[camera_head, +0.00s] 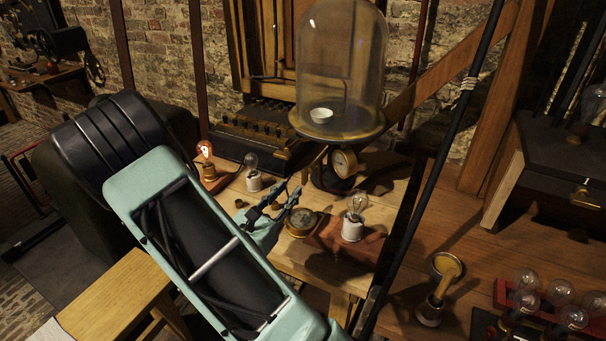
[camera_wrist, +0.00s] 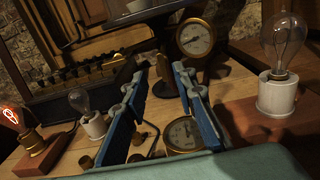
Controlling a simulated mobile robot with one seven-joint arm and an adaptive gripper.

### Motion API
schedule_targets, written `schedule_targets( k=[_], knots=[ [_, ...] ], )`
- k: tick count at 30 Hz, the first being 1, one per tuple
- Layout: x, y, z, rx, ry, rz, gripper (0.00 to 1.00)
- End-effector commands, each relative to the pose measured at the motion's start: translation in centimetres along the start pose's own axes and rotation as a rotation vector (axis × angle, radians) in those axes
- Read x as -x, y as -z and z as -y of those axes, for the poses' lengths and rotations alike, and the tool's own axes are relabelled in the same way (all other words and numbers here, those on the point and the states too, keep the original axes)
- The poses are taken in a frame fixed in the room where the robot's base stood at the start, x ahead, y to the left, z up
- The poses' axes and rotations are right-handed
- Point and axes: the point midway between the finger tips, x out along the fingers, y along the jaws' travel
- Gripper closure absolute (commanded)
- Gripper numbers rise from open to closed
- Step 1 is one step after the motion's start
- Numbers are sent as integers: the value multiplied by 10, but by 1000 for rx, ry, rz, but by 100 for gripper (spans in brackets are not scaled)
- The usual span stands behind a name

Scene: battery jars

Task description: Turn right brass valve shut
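My gripper (camera_wrist: 160,85) has its two blue fingers apart with nothing held between them. In the head view my gripper (camera_head: 277,200) is low over the wooden bench, left of a brass gauge (camera_head: 300,221). In the wrist view a small brass knob (camera_wrist: 139,138) shows between the fingers beside a thin curved dark piece, and another brass knob (camera_wrist: 86,162) sits left of the left finger. In the head view one small brass knob (camera_head: 240,203) shows left of the gripper. I cannot tell which knob is the right valve; the fingers partly cover this area.
A glass bell jar (camera_head: 342,60) stands on a brass-rimmed plate behind the gripper, with an upright gauge (camera_head: 343,162) below. A clear bulb (camera_head: 356,204) stands right on a reddish block. A lit bulb (camera_head: 205,149) and another bulb (camera_head: 251,161) stand left.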

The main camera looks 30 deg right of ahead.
Motion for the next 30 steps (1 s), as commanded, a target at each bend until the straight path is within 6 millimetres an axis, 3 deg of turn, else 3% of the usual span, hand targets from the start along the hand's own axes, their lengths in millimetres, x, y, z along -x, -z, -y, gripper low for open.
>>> schedule_targets(
  k=[6,13,25,30],
  knots=[
    [-44,0,1,-1,5,0,75],
    [-76,0,1,0,3,-1,75],
    [-84,0,0,0,1,-1,75],
    [-84,0,0,-1,1,-1,92]
  ],
)
